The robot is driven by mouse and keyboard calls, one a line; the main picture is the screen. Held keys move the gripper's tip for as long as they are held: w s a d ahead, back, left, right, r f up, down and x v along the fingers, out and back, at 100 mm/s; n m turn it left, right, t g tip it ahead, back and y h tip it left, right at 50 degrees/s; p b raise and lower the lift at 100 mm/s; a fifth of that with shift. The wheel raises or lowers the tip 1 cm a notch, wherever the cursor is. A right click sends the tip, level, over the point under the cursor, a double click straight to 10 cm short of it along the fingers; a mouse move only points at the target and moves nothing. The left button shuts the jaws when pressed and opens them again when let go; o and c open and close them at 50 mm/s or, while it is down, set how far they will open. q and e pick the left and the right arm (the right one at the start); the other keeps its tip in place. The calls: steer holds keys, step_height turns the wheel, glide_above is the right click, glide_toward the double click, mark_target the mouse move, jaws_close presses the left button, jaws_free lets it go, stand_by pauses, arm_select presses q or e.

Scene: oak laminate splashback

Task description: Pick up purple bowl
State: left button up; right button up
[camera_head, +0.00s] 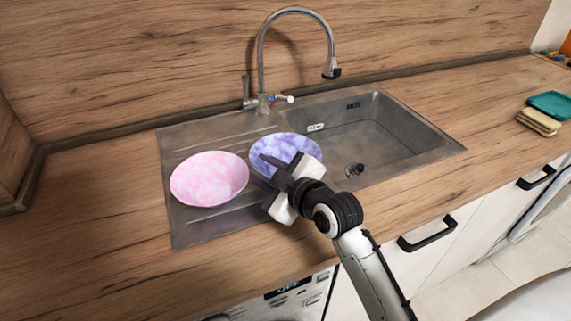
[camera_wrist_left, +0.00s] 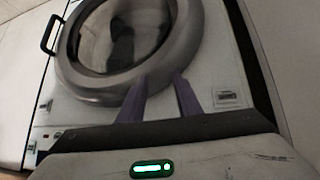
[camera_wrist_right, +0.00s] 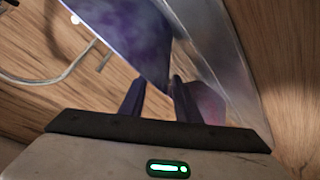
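The purple bowl (camera_head: 285,147) sits on the sink's drainboard, right of a pink bowl. My right gripper (camera_head: 274,168) reaches over its near side and hides part of it. In the right wrist view the purple bowl (camera_wrist_right: 128,35) fills the upper middle, and its rim edge comes down between the tips of my right gripper (camera_wrist_right: 157,82). Those fingers stand apart; I cannot tell whether they touch the rim. My left gripper (camera_wrist_left: 160,76) is open and empty, facing a washing machine door, and is outside the head view.
The pink bowl (camera_head: 209,178) stands close on the left and also shows in the right wrist view (camera_wrist_right: 209,103). The tap (camera_head: 262,60) rises behind. The empty basin (camera_head: 375,130) lies to the right. Sponges (camera_head: 538,122) lie at the far right. The washing machine (camera_wrist_left: 205,45) faces my left gripper.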

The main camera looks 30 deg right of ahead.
jaws_close()
steer(key=shift+r, duration=0.1)
